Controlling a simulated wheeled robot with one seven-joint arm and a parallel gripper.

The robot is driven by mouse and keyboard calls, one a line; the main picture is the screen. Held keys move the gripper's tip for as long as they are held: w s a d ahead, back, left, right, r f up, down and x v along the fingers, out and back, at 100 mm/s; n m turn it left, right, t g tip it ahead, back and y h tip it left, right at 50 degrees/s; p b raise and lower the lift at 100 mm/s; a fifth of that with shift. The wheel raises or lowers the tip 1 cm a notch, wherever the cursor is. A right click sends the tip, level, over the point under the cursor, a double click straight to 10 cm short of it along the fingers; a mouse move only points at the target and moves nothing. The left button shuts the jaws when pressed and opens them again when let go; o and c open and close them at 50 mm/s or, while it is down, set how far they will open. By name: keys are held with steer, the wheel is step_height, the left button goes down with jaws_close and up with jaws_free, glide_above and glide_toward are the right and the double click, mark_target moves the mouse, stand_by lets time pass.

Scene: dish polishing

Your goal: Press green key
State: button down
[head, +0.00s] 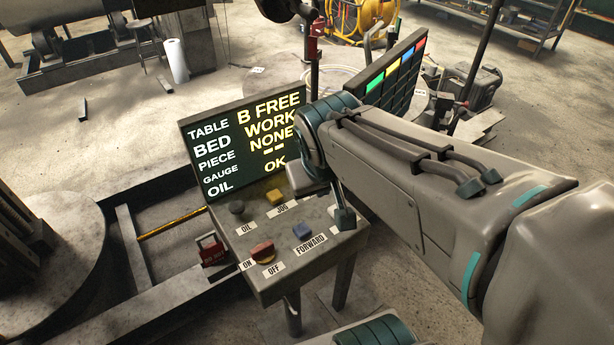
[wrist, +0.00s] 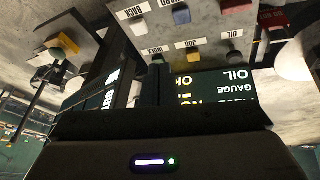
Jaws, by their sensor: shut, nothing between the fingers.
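The control panel (head: 262,245) carries several coloured keys and stands in front of a tilted status screen. In the wrist view, a dark greenish key (wrist: 157,58) sits beside the INDEX label, left of the yellow JOG key (wrist: 193,53). In the head view my arm covers that spot. My gripper (wrist: 153,82) is shut and empty, with its dark fingertips close to the INDEX key. I cannot tell whether they touch it.
A blue FORWARD key (head: 302,231), a black OIL key (head: 237,207) and a red ON/OFF knob (head: 263,251) are on the same panel. The status screen (head: 215,180) rises behind it.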

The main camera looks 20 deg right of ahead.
steer(key=w+d+f+t+h+b, duration=0.1)
steer(key=w+f+b, duration=0.1)
steer(key=w, duration=0.5)
steer(key=w+d+f+n+t+h+b, duration=0.1)
steer(key=w+d+f+b, duration=0.1)
steer(key=w, duration=0.5)
steer(key=w+d+f+n+t+h+b, duration=0.1)
steer(key=w+f+b, duration=0.1)
steer(key=w+f, duration=0.2)
steer(key=w, duration=0.3)
steer(key=shift+w+d, duration=0.2)
steer(key=shift+d, duration=0.05)
steer(key=shift+f+b, duration=0.1)
steer(key=shift+b, duration=0.2)
steer(key=shift+h, duration=0.3)
step_height(320, 180, down, 7)
steer(key=b, duration=0.5)
steer(key=f+b, duration=0.1)
steer(key=b, duration=0.1)
steer(key=shift+f+b, duration=0.3)
steer(key=shift+f, duration=0.05)
steer(key=shift+f, duration=0.2)
steer(key=shift+f+b, duration=0.2)
steer(key=shift+b, duration=0.5)
